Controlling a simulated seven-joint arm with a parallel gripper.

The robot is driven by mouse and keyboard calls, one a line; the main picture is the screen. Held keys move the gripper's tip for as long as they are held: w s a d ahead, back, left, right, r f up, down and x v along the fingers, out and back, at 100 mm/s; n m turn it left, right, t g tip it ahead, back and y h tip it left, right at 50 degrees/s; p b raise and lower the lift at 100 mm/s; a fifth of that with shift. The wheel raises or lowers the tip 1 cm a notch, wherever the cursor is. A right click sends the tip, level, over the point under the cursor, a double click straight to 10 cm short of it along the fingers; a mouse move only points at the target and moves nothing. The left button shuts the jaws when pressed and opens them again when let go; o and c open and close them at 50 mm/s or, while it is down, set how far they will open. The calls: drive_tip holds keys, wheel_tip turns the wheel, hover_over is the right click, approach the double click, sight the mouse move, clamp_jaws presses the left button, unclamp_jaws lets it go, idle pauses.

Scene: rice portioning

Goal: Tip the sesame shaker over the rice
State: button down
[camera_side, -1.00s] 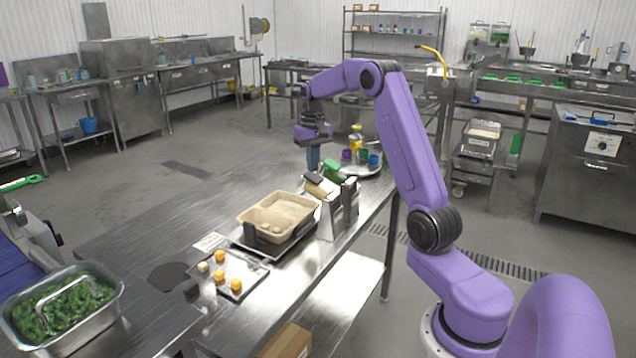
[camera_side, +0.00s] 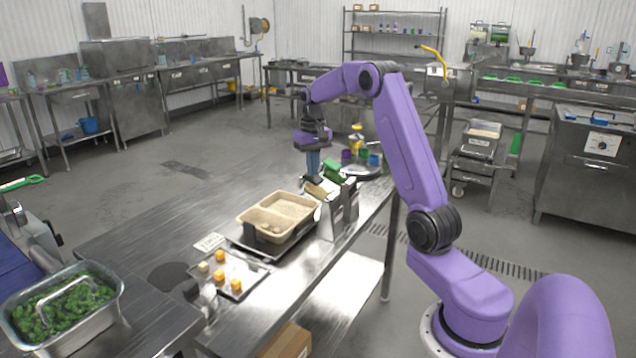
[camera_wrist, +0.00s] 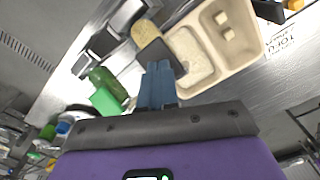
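My gripper (camera_side: 313,172) points down just left of the rack, with its blue fingers close together at the dark end of a tan shaker. The tan shaker (camera_side: 316,191), likely the sesame one, leans in the steel rack (camera_side: 343,210). In the wrist view the fingertips (camera_wrist: 162,68) overlap the shaker's dark end, and its tan part (camera_wrist: 147,33) shows beyond. I cannot tell whether the fingers grip it. The rice (camera_side: 285,206) fills one part of the two-part beige tray (camera_side: 248,228); pale pieces lie in the other part.
A green shaker (camera_side: 334,171) sits beside the tan one in the rack. Behind stand a yellow bottle (camera_side: 356,140) and a round tray (camera_side: 366,172) with coloured cups. A small tray (camera_side: 252,270) holds orange and pale cubes.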

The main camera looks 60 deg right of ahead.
sight(308, 178)
drive_tip(key=shift+f, duration=0.15)
drive_tip(key=shift+w+f, duration=0.3)
drive_tip(key=shift+f, duration=0.4)
drive_tip(key=shift+w+f, duration=0.25)
drive_tip(key=shift+f, duration=0.5)
drive_tip(key=shift+w+f, duration=0.3)
drive_tip(key=shift+f, duration=0.4)
drive_tip(key=shift+r, duration=0.1)
drive_tip(key=shift+s+r, duration=0.3)
drive_tip(key=shift+r, duration=0.65)
drive_tip(key=shift+s+r, duration=0.25)
drive_tip(key=shift+r, duration=0.7)
drive_tip(key=shift+s+r, duration=0.3)
drive_tip(key=shift+r, duration=0.65)
